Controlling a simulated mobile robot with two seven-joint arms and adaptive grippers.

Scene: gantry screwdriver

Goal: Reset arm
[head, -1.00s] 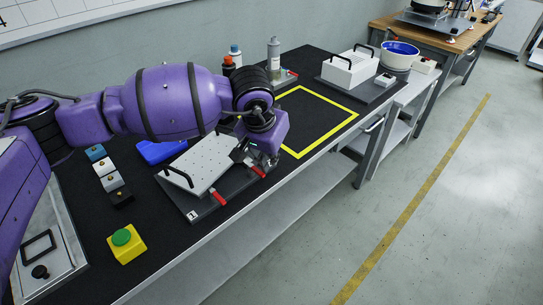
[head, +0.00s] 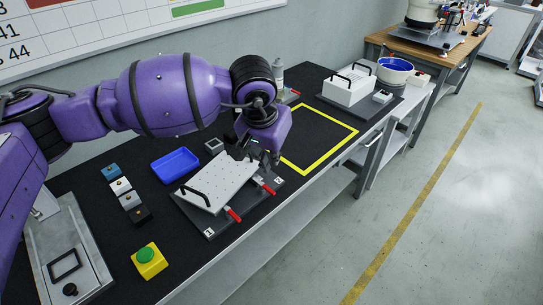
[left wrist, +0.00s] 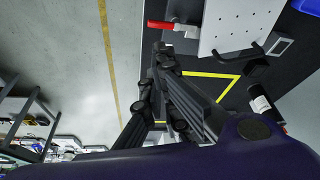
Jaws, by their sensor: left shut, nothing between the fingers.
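My purple left arm reaches in from the left in the head view. Its left gripper (head: 262,155) hangs over the right end of the white perforated plate (head: 217,184), which sits on a dark fixture base (head: 210,226) with black handles and red clamps. In the left wrist view the dark fingers (left wrist: 160,58) are together with nothing between them. The plate (left wrist: 235,22) and a red clamp handle (left wrist: 170,25) show beyond them. Whether the gripper touches the plate cannot be told. My right gripper is not in view.
A blue tray (head: 175,166), a row of small blocks (head: 126,194) and a yellow box with a green button (head: 149,260) lie on the black bench. A yellow-outlined area (head: 318,138) is clear. A white handled box (head: 349,86) stands farther back.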

